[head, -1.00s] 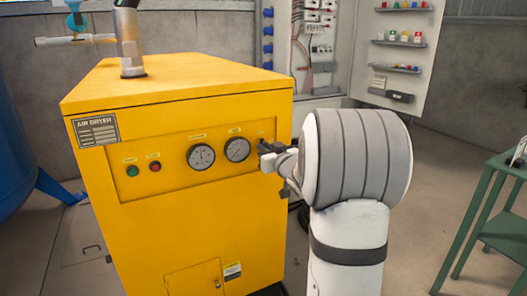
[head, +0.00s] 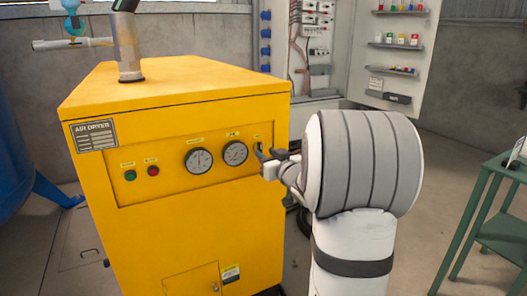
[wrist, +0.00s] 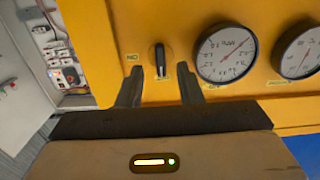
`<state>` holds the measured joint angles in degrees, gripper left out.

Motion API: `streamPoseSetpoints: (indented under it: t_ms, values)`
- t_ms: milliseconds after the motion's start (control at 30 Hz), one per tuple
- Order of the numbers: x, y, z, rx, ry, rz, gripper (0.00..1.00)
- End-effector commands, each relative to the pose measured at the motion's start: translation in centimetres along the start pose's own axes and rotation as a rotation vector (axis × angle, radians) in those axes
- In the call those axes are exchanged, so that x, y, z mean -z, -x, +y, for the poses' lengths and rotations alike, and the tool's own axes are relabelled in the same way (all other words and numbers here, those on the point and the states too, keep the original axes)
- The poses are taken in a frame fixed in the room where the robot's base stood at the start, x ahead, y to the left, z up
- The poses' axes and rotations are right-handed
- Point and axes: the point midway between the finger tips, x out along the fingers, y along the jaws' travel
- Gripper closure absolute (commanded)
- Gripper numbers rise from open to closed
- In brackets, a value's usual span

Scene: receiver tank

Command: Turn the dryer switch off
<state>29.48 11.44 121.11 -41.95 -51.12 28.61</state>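The yellow air dryer (head: 150,220) stands in front of me, with a front panel. Its switch, a black knob (wrist: 160,58), is at the panel's right end beside the gauges; in the head view the switch (head: 260,147) is partly hidden by my gripper. In the wrist view the knob's bar runs up and down in the picture, with an upside-down ON label (wrist: 132,57) to its left. My gripper (wrist: 160,68) is open, its two dark fingers either side of the knob's lower end, with gaps. In the head view my gripper (head: 264,159) is close to the panel.
Two round gauges (head: 198,160) (head: 235,153) and green and red buttons (head: 130,175) (head: 153,170) share the panel. An electrical cabinet (head: 325,40) stands behind. A green table (head: 490,215) is at right, a blue tank (head: 15,150) at left.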

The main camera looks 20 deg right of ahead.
Motion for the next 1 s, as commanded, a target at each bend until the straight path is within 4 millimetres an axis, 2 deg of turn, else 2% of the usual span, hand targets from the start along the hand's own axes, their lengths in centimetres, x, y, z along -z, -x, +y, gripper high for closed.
streamPoseSetpoints:
  t_ms: [100,333,1000]
  values:
    - [0.3,2.3,0.1,-0.003,0.000,0.000,0.67]
    - [0.2,4.9,0.1,-0.002,0.001,0.001,0.67]
    - [0.1,5.2,0.0,0.000,0.000,0.001,0.67]
